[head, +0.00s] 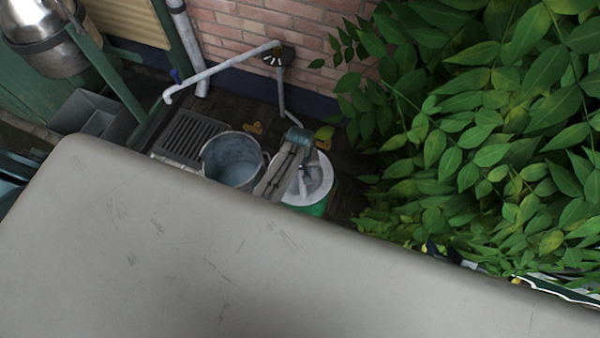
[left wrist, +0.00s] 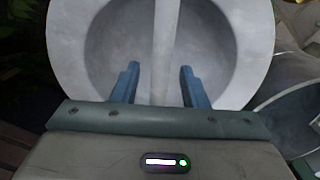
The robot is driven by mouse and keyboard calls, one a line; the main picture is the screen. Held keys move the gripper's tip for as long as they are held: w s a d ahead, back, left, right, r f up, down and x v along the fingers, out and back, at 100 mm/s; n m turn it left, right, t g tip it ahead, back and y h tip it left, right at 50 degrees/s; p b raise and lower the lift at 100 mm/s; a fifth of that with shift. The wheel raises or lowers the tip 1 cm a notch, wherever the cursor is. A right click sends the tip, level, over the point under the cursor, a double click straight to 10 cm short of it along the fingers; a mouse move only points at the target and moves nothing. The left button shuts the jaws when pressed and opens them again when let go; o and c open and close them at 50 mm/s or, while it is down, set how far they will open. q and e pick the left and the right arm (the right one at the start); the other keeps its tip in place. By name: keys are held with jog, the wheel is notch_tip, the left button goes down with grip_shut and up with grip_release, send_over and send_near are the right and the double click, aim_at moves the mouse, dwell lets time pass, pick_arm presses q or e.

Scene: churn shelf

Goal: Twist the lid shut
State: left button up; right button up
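A green churn (head: 306,211) with a pale grey round lid (head: 318,190) stands near the brick wall in the head view. In the left wrist view the lid (left wrist: 84,45) fills the upper middle, with a straight raised bar (left wrist: 165,40) across its dished top. My left gripper (left wrist: 160,69) is open, its two blue fingers on either side of the bar with a gap on each side. In the head view my left arm reaches over the lid and hides part of it. The lid's seating on the rim is hidden. My right gripper is not in view.
A grey metal bucket (head: 233,162) stands close left of the churn, by a grated drain (head: 189,137). A pipe with a bent spout (head: 225,67) is behind. Dense leaves (head: 490,130) crowd the right. My own grey body part hides the lower head view.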

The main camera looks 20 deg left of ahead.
pick_arm(q)
jog(key=shift+f, duration=0.45)
grip_shut()
jog(key=shift+r+n+p, duration=0.1)
jog(key=shift+n+p, duration=0.2)
jog(key=shift+s+a+n+p, duration=0.15)
jog(key=shift+n+p, duration=0.6)
jog(key=shift+n, duration=0.35)
